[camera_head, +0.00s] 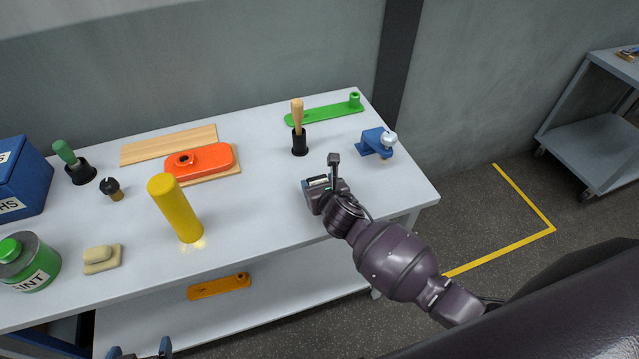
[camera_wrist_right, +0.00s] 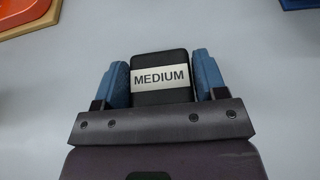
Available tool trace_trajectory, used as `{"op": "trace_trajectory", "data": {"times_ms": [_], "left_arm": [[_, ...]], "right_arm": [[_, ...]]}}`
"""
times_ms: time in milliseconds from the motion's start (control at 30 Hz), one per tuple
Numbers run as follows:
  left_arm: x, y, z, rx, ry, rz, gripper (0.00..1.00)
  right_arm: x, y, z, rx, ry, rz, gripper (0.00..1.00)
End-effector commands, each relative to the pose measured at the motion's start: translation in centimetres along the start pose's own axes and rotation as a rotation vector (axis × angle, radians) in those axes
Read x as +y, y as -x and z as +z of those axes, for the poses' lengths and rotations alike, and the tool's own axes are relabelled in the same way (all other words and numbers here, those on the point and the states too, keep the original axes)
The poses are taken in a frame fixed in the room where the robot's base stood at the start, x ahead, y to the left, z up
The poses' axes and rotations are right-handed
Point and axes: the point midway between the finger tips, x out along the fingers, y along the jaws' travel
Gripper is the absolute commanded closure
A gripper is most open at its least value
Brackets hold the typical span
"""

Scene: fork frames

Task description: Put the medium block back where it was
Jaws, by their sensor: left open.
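The medium block is black with a white label reading MEDIUM, and it shows in the right wrist view (camera_wrist_right: 160,78) between the two blue fingers. My right gripper (camera_wrist_right: 160,85) has its fingers against both sides of the block. In the head view the right gripper (camera_head: 318,184) is at the right part of the table, low over the top, and mostly hides the block. I cannot tell whether the block touches the table. My left gripper (camera_head: 140,351) is at the bottom edge of the head view, open and empty, only its blue fingertips showing.
The white table (camera_head: 260,215) holds a yellow cylinder (camera_head: 176,208), an orange part (camera_head: 212,158), a wooden-handled tool in a black cup (camera_head: 299,142), a green part (camera_head: 325,112) and a blue part (camera_head: 371,142). A green-lidded tin (camera_head: 35,268) stands at left. Free tabletop lies left of the right gripper.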

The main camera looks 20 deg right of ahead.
Motion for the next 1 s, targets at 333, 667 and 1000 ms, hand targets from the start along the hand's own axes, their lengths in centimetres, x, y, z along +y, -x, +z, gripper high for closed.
{"op": "trace_trajectory", "data": {"times_ms": [333, 667, 1000], "left_arm": [[0.0, 0.0, -0.1, 0.000, 0.000, 0.000, 0.09], [0.0, 0.2, -0.4, 0.000, 0.000, 0.000, 0.09], [-0.1, 0.5, -0.4, -0.007, 0.000, 0.000, 0.09]], "right_arm": [[0.0, 0.0, 0.0, 0.000, 0.000, -0.001, 0.15], [-0.1, 2.5, 0.3, 0.000, 0.001, -0.001, 0.15], [-0.1, 8.6, 0.3, 0.000, 0.002, 0.000, 0.15]]}}
